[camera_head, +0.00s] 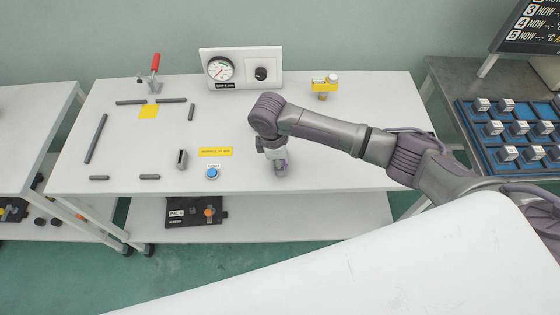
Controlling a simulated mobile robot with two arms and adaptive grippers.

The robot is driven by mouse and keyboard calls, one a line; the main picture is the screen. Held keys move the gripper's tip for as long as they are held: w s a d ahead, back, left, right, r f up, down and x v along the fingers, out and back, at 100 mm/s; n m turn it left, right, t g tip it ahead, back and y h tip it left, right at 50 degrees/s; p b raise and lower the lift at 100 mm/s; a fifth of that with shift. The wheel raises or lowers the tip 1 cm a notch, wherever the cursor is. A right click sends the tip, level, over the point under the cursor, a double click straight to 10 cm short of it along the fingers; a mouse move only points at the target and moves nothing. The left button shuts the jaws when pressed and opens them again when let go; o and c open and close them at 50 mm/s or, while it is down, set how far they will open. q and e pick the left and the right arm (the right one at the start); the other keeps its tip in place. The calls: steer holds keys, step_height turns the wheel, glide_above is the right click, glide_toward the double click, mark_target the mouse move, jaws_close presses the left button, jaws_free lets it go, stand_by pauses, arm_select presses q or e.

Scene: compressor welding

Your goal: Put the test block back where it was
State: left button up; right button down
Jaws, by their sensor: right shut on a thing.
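My right gripper (280,168) points down over the white table (340,178), right of the yellow label and blue button. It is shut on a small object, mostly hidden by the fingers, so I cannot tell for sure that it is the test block. The gripper is low, close to the tabletop; I cannot tell whether the object touches it. A small grey upright block (181,159) stands left of the blue button (212,173). My left gripper is not in view.
A gauge panel (241,68), a red-handled clamp (154,66) and a yellow-tagged brass fitting (323,88) stand at the back. Dark bars (96,139) frame the table's left part. A blue tray (510,135) of small blocks lies right. The tabletop's right part is clear.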

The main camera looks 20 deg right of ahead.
steer(key=c, duration=0.8)
jaws_free()
steer(key=shift+f, duration=0.1)
step_height(320, 180, up, 12)
steer(key=a+b, duration=0.1)
steer(key=shift+w+a+b, duration=0.2)
steer(key=shift+a+b, duration=0.05)
steer(key=shift+b, duration=0.1)
